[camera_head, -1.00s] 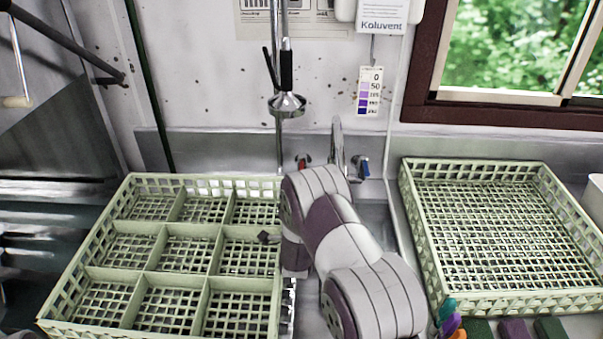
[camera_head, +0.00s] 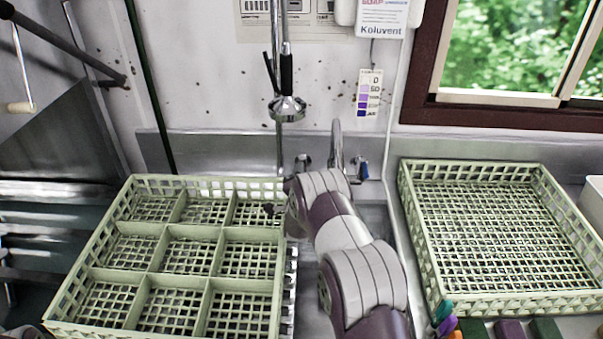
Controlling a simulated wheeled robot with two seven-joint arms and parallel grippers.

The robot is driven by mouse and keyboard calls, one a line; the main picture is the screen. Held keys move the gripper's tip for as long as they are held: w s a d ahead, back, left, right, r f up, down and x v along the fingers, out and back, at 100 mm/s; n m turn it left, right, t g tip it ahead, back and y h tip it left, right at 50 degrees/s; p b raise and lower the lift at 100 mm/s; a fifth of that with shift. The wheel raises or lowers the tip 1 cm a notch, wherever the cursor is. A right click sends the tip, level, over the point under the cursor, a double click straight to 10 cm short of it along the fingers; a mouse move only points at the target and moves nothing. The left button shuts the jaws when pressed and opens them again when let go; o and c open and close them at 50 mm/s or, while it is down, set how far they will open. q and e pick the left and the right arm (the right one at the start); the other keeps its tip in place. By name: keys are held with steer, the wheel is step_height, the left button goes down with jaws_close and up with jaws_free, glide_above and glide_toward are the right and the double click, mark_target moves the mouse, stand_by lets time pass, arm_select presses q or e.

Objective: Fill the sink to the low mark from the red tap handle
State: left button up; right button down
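The tap's curved steel spout (camera_head: 337,143) stands at the back of the sink. The tap handle on its left (camera_head: 303,162) shows dark and metallic, with little red visible now. The blue tap handle (camera_head: 361,169) is on the right. My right arm reaches over the sink (camera_head: 375,217) and hides most of the basin, so neither a low mark nor the water level shows. Only a small dark tip of my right gripper (camera_head: 269,209) shows, left of the arm over the divided rack, below and left of the left tap handle; its opening is hidden. My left gripper is out of view.
A green divided rack (camera_head: 155,227) stands left of the sink, close to my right arm. An open green rack (camera_head: 410,215) stands on the right. A spray head (camera_head: 287,107) hangs above the sink. Coloured items (camera_head: 510,329) lie at the front right.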

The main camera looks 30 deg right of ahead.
steer(key=shift+w+a+f+m+h+b, duration=0.15)
steer(key=shift+f+m+h+b, duration=0.2)
steer(key=shift+b, duration=0.4)
steer(key=shift+a+r+m+g+h+b, duration=0.1)
steer(key=shift+r+m+g+h+b, duration=0.25)
steer(key=shift+g+h, duration=0.4)
steer(key=c, duration=1.1)
jaws_free()
steer(key=b+v, duration=0.1)
steer(key=v, duration=0.6)
steer(key=shift+a, duration=0.2)
